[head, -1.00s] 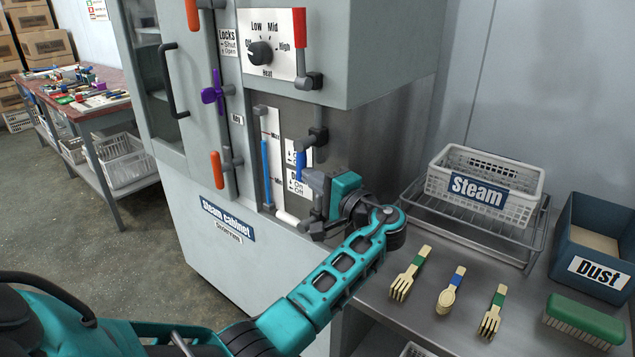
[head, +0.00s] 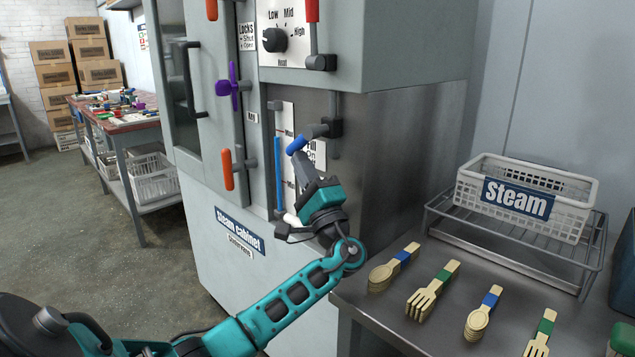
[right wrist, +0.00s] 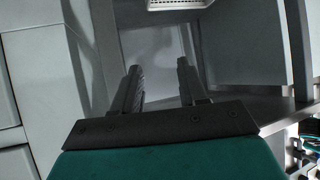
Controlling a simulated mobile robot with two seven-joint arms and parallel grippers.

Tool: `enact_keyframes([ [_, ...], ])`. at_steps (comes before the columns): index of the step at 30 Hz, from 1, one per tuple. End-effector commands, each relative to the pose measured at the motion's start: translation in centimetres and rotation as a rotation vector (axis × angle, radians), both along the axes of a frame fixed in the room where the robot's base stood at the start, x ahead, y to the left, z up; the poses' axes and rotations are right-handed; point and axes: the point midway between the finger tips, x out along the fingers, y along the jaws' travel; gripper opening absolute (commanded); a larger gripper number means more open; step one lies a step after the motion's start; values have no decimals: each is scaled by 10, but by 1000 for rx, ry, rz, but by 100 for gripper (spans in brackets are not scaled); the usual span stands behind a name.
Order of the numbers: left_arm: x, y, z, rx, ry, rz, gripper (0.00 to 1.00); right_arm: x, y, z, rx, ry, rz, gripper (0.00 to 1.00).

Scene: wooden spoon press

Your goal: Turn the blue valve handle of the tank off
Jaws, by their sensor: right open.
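The blue valve handle (head: 297,146) is on the front of the steam cabinet (head: 225,240), joined to a dark valve body (head: 325,129) on a grey pipe. It slants down to the left, clear of the straight-down line. A white label (head: 316,155) with On and Off marks is behind it, partly covered. My left gripper (head: 301,166) is just below the handle, its fingers at or very near the handle's lower side. Whether they touch it, or how far they are apart, I cannot tell. My right gripper (right wrist: 158,68) is open and empty in the right wrist view.
A blue level gauge (head: 278,172), orange handles (head: 227,170) and a purple knob (head: 231,87) are left of the valve. On the right, a metal table (head: 400,319) carries wooden cutlery and a Steam basket (head: 574,220) on a rack.

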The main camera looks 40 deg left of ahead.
Motion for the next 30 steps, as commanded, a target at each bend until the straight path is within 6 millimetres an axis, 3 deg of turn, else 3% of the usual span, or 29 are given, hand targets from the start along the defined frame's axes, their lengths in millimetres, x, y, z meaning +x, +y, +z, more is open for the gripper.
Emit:
enact_keyframes([
  [9, -2, 21, 5, -5, -2, 2, 0, -1, 1, -31, 0, 10, 3, 43],
  [30, 0, 42, 30, -5, -1, 2, 0, 5, 12, -34, 26, 5, 15, 43],
])
